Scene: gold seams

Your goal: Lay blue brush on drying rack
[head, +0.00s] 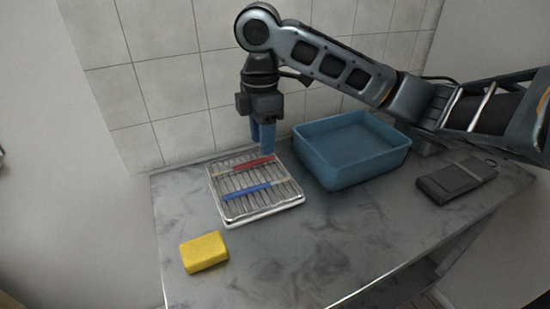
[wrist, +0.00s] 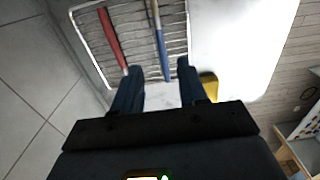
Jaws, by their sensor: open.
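The blue brush (head: 247,190) lies across the wires of the drying rack (head: 290,204), with its pale end toward the right. The red brush (head: 246,166) lies on the rack behind it, roughly parallel. My gripper (head: 262,151) points down above the back of the rack, open and empty, its two blue fingers apart. In the wrist view, the fingertips (wrist: 157,72) are near the rack's edge. The blue brush (wrist: 160,42) and red brush (wrist: 109,36) show beyond them on the rack (wrist: 132,33). Neither brush is held.
A blue tub (head: 345,170) stands right of the rack; its floor is partly hidden. A yellow sponge (head: 204,252) sits at the counter's front left. A dark grey flat item (head: 457,181) lies at the right. The tiled wall is close behind. The front middle of the counter (head: 300,255) is clear.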

